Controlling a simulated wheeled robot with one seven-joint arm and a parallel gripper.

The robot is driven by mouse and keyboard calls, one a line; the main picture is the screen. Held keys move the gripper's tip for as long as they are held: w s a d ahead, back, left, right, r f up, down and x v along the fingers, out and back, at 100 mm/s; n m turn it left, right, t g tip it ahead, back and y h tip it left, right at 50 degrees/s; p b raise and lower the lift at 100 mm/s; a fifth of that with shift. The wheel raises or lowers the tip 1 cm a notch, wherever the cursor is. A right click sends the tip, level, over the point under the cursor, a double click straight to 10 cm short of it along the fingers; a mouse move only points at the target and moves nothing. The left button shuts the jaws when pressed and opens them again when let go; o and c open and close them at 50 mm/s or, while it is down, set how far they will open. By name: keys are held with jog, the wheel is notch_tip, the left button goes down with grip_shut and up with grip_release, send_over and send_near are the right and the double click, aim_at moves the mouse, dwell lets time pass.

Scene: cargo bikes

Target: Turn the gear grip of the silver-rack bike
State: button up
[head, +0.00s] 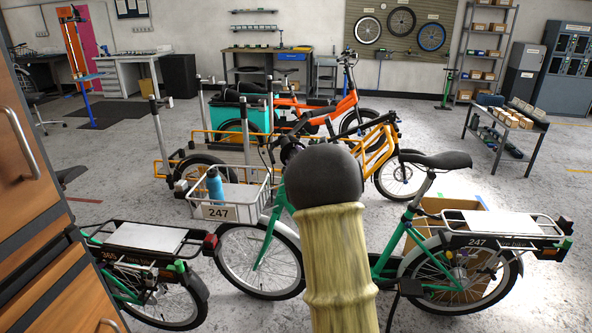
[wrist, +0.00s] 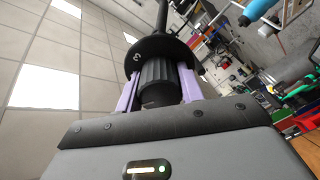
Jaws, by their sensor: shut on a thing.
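A green bike (head: 385,262) with a silver-topped rear rack (head: 497,225) marked 247 stands at the centre right in the head view. My arm covers its handlebar there, so my gripper and the grip are hidden in that view. In the wrist view, my gripper (wrist: 158,84) has its two purple fingers on either side of a black ribbed gear grip (wrist: 157,74) and is shut on it. A black round collar (wrist: 150,52) with a pale mark like a 3 sits just beyond the fingers.
A wire basket (head: 228,212) with a blue bottle (head: 214,186) is left of my arm. Orange cargo bikes (head: 345,108) stand behind.

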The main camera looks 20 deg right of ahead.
jog(key=n+b, duration=0.3)
jog(key=shift+a+f+n, duration=0.1)
jog(key=shift+f+n, duration=0.2)
jog(key=shift+f, duration=0.05)
jog(key=shift+r+n+b, duration=0.1)
jog(key=shift+n+b, duration=0.9)
jog(key=shift+b, duration=0.05)
jog(key=o, duration=1)
jog(key=shift+r, duration=0.1)
jog(key=shift+s, duration=0.1)
jog(key=s, duration=0.5)
jog(key=s+a+b, duration=0.1)
jog(key=s, duration=1.1)
jog(key=shift+a+r, duration=0.4)
